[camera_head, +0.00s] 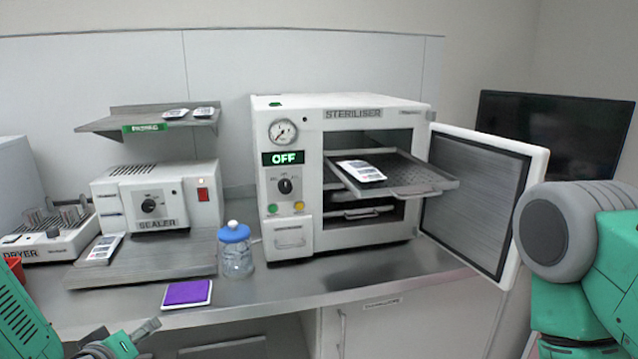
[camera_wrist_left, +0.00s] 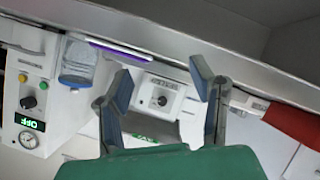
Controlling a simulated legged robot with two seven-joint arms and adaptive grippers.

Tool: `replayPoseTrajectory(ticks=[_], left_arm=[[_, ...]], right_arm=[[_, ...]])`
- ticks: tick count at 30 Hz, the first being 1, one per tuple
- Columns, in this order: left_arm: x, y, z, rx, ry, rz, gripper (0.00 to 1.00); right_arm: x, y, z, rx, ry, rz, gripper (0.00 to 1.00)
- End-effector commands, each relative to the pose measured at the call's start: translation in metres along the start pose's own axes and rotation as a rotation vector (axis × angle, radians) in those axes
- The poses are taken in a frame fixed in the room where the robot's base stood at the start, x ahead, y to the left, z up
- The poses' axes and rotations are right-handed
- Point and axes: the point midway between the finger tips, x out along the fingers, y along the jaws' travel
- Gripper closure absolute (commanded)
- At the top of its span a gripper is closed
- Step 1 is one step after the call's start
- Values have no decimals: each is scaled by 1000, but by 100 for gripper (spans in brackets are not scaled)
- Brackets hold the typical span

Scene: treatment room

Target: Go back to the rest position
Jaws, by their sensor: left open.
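My left gripper (camera_head: 128,338) is low at the left front, in front of the counter and below the sealer, with part of it cut off by the frame. In the left wrist view, the left gripper (camera_wrist_left: 160,85) has its two fingers spread apart with nothing between them. My right arm shows at the right edge, in front of the open steriliser door; its gripper is out of view.
The steriliser (camera_head: 285,150) has its door (camera_head: 480,195) swung open and a tray (camera_head: 415,175) pulled out with a white pouch (camera_head: 360,171) on it. The sealer (camera_head: 155,200), a blue-lidded jar (camera_head: 236,255) and a purple pad (camera_head: 187,293) stand on the counter (camera_head: 330,285).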

Motion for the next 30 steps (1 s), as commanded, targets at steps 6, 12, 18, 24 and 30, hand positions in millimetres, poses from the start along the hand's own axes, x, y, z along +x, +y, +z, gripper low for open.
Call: replayPoseTrajectory(ticks=[6,12,18,24,30], left_arm=[[-34,-39,118,207,-329,-83,50],[-113,-95,227,448,-721,-171,50],[-180,-134,276,600,-979,-221,50],[-200,-144,285,639,-1051,-234,50],[-199,-143,285,637,-1048,-234,50]], right_arm=[[4,0,0,0,0,0,100],[8,0,1,0,0,0,100],[11,0,1,0,0,0,100],[11,0,1,0,0,0,100],[11,0,1,0,0,0,100]])
